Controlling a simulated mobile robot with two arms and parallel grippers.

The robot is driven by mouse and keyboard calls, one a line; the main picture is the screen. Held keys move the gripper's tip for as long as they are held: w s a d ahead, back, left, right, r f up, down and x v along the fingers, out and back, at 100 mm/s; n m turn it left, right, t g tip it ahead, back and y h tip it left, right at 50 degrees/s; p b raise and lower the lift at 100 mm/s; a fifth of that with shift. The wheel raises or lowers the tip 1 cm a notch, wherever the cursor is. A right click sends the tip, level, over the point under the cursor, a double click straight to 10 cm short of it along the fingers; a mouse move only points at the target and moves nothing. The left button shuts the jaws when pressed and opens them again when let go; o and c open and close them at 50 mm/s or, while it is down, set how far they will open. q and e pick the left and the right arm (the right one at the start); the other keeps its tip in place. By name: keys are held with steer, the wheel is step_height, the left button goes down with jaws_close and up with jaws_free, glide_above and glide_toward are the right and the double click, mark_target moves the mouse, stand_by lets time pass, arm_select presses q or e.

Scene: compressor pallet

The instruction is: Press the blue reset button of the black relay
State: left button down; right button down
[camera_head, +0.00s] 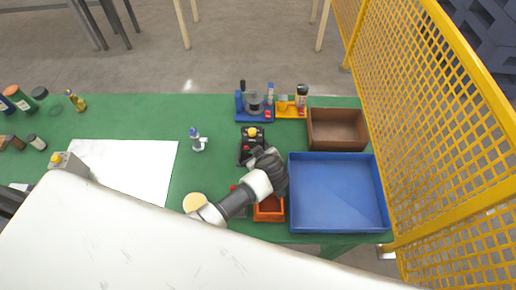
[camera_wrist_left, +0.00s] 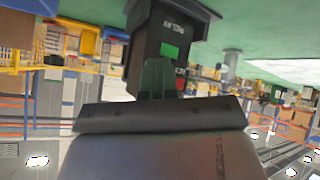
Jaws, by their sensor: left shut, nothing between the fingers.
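The black relay (camera_head: 244,146) stands on the green table in the head view, a dark unit with a yellow part on top and a small red spot. In the left wrist view a dark box (camera_wrist_left: 145,55) with white lettering, a green patch and a red spot appears upside down, close ahead. I cannot make out a blue button on it. My left gripper (camera_head: 258,154) is at the near right side of the relay, partly covering it. In the wrist view the left gripper (camera_wrist_left: 158,78) is shut and empty, in front of the box; contact cannot be told. My right gripper is not in view.
A blue tray (camera_head: 300,222) and a brown box (camera_head: 337,145) stand to the right, an orange bin (camera_head: 268,217) below my arm. Blue and yellow fixtures (camera_head: 241,105) stand behind the relay. A small bottle (camera_head: 196,141) stands left. A yellow fence (camera_head: 430,120) borders the right.

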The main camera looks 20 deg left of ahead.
arm_select(q)
steer(key=shift+s+d+p, duration=0.15)
steer(key=shift+s+p, duration=0.3)
steer(key=shift+s, duration=0.05)
steer(key=shift+s+d+r+p, duration=0.1)
steer(key=shift+s+p, duration=0.3)
steer(key=shift+p, duration=0.05)
steer(key=s+p, duration=0.1)
steer(key=s, duration=0.1)
steer(key=s+d+p, duration=0.1)
steer(key=s+p, duration=0.1)
steer(key=shift+s+d, duration=0.15)
steer(key=shift+s, duration=0.35)
stand_by(0.3)
